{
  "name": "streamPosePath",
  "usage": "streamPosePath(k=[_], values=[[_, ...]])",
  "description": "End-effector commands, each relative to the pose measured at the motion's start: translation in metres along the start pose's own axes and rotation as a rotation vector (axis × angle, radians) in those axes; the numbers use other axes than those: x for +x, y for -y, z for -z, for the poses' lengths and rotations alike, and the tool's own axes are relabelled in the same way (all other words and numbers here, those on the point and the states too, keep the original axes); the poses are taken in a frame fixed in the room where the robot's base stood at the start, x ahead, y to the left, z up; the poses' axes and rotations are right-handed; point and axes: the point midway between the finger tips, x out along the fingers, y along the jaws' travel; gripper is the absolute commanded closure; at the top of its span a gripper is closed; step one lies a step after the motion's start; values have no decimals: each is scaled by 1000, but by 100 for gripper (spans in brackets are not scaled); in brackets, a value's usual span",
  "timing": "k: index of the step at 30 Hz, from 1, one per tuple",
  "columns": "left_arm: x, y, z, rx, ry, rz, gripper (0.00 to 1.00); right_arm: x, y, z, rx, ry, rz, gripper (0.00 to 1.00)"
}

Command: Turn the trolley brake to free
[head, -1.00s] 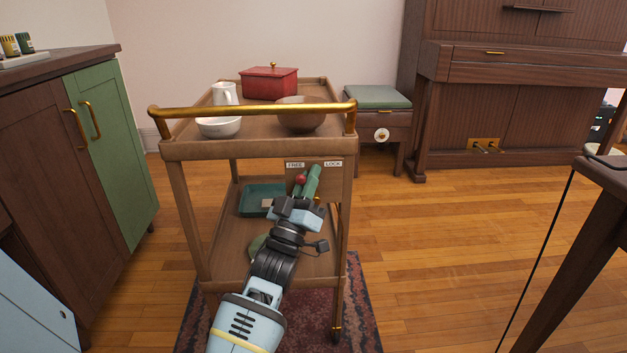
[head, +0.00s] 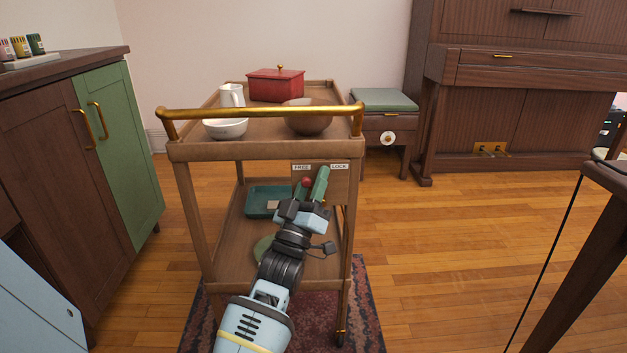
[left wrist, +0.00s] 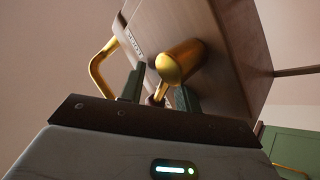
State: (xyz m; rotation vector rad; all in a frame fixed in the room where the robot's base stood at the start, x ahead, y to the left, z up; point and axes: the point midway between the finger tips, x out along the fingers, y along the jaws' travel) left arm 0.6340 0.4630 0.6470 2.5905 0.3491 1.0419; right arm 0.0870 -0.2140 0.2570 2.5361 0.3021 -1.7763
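The wooden trolley (head: 235,150) with a brass handle rail stands in front of me. A brake plate (head: 335,188) hangs at its right end, with a FREE label (head: 302,167) on the left and a LOCK label (head: 339,166) on the right. The brake lever's red knob (head: 307,181) shows below and between the labels, nearer FREE. My left gripper (head: 312,183) has its green fingers either side of the knob. In the left wrist view the fingers (left wrist: 158,92) stand apart around the lever, beside a brass cylinder (left wrist: 180,62). Contact is unclear. My right gripper is out of view.
The trolley top carries a white bowl (head: 225,129), a white mug (head: 231,95), a brown bowl (head: 308,120) and a red box (head: 275,85). A teal tray (head: 262,202) lies on the lower shelf. Cabinets (head: 115,150) stand left. Floor (head: 440,240) right of the trolley is clear.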

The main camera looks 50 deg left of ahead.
Motion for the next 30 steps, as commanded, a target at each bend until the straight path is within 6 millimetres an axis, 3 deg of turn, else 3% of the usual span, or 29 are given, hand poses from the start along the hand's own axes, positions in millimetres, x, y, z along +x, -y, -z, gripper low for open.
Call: streamPosePath(k=[7,19,30], values=[[-13,0,-1,-1,4,1,67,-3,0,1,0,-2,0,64],[-70,0,0,0,2,1,67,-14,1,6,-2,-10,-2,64],[-78,0,0,0,0,0,67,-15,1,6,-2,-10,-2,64]])
